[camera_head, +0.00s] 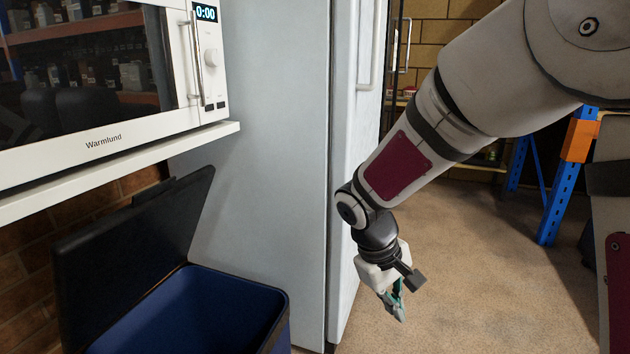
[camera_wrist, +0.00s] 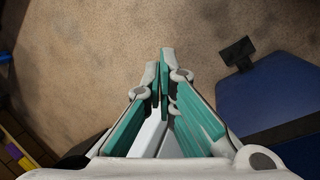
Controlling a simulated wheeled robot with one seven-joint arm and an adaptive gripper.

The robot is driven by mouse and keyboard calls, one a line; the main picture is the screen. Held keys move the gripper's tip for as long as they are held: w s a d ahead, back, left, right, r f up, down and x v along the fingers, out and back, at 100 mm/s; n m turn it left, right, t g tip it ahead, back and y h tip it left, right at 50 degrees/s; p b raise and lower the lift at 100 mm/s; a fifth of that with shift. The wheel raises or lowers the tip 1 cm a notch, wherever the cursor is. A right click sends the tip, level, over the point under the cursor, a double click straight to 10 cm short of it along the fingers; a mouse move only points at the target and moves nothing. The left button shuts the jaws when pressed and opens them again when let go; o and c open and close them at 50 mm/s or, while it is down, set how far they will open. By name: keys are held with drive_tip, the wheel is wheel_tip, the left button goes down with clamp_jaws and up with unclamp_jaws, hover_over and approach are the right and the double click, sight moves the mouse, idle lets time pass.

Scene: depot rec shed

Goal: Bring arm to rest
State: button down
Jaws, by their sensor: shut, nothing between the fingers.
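My arm reaches in from the upper right in the head view and hangs down in front of the fridge's edge. My gripper (camera_head: 398,312) points down over the floor and is shut and empty. In the wrist view the fingers of my gripper (camera_wrist: 165,55) meet at their tips, with teal inner linkages and bare floor beyond. Nothing is held.
A white microwave (camera_head: 110,140) sits on a white shelf (camera_head: 120,170) at the left. Below it stands a blue bin (camera_head: 283,305) with its dark lid (camera_head: 130,250) raised. A pale fridge (camera_head: 265,150) stands behind. A blue rack upright (camera_head: 562,200) is at the right. The floor (camera_head: 470,270) is clear.

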drive_tip(key=s+d+r+m+y, duration=0.1)
drive_tip(key=s+d+r+m, duration=0.35)
drive_tip(key=s+r, duration=0.8)
drive_tip(key=s+m+y, duration=0.2)
drive_tip(key=s+y, duration=0.1)
drive_tip(key=s, duration=1.5)
wheel_tip(320, 180, up, 40)
drive_tip(key=t+p, duration=0.3)
drive_tip(key=p, duration=3.5)
drive_tip(key=shift+s+t+p, duration=0.2)
drive_tip(key=shift+t+p, duration=0.1)
drive_tip(key=shift+p, duration=0.05)
drive_tip(key=shift+f+n, duration=0.1)
drive_tip(key=shift+n, duration=0.15)
